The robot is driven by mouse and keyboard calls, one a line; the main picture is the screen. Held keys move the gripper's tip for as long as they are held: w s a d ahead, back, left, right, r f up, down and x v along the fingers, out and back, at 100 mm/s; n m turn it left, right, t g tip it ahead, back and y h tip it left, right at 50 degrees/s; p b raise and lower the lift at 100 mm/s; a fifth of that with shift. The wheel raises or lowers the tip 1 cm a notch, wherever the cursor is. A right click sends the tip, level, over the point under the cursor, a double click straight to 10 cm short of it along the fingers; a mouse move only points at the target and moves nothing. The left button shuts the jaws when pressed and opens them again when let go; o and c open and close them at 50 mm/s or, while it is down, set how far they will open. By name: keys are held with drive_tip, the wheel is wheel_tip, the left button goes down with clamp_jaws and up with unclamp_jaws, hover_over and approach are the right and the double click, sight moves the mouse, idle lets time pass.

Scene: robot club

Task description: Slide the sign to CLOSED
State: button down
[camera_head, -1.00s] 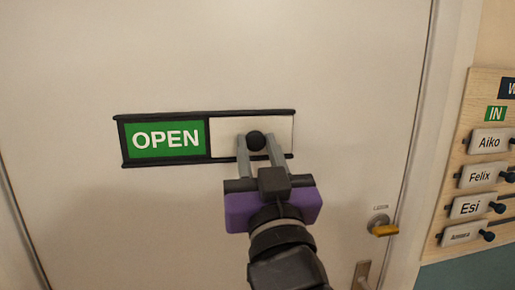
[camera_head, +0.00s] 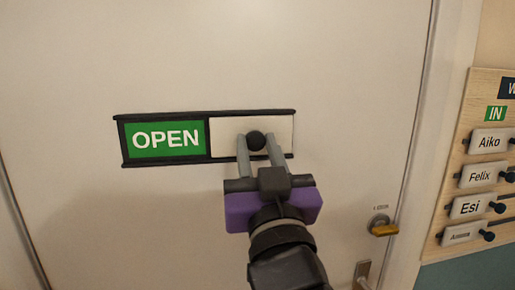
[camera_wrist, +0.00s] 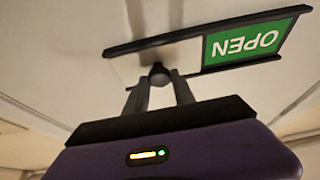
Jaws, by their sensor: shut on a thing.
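The sliding sign (camera_head: 220,119) is a dark-framed strip on the white door. Its left part shows a green OPEN panel (camera_head: 167,139), and its right part is a plain white slider (camera_head: 228,128). A round black knob (camera_head: 256,140) sits on the slider. My gripper (camera_head: 260,150) is shut on the knob, one finger on each side. In the wrist view the knob (camera_wrist: 159,74) shows between the fingertips (camera_wrist: 159,82), and the OPEN panel (camera_wrist: 242,44) appears upside down to the right. No CLOSED text is visible.
A door lock with a brass-coloured turn (camera_head: 382,227) is at the lower right of the door. A wooden name board (camera_head: 455,190) with several name sliders hangs on the wall at the right. The door surface around the sign is clear.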

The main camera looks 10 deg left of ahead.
idle(0.3)
drive_tip(key=s+a+b, duration=0.1)
drive_tip(key=a, duration=0.3)
drive_tip(key=s+a+b, duration=0.1)
drive_tip(key=a, duration=0.4)
drive_tip(key=s+a+b, duration=0.1)
drive_tip(key=s+a, duration=0.1)
drive_tip(key=a, duration=0.3)
drive_tip(key=shift+a, duration=0.2)
drive_tip(key=shift+s, duration=0.1)
drive_tip(key=c, duration=1.1)
unclamp_jaws()
drive_tip(key=shift+a, duration=0.15)
drive_tip(key=b+v, duration=0.2)
drive_tip(key=v, duration=0.5)
drive_tip(key=shift+s+f, duration=0.15)
drive_tip(key=shift+s, duration=0.2)
